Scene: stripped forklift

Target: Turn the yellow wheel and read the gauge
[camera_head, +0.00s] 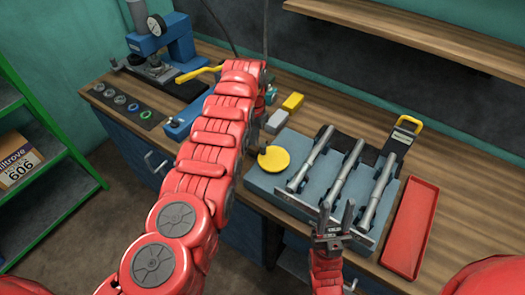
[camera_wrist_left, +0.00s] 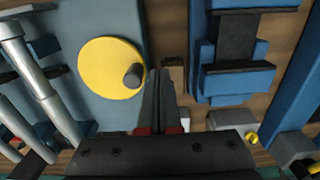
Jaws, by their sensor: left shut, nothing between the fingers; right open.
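The yellow wheel (camera_head: 273,159) lies on the blue-grey fixture block (camera_head: 262,182). In the left wrist view the yellow wheel (camera_wrist_left: 103,62) shows a dark knob (camera_wrist_left: 133,76) near its right edge. My left gripper (camera_wrist_left: 160,75) is shut and empty, its fingertips just right of the knob; I cannot tell whether they touch it. In the head view my left arm hides most of that gripper. My right gripper (camera_head: 337,212) is open and empty, before the fixture's front edge.
Several grey cylinders (camera_head: 348,175) lie on the fixture. A red tray (camera_head: 409,228) lies to its right. A yellow block (camera_head: 293,102) and a grey block (camera_head: 277,121) stand behind the wheel. A green shelf (camera_head: 50,165) with a box (camera_head: 17,162) stands left.

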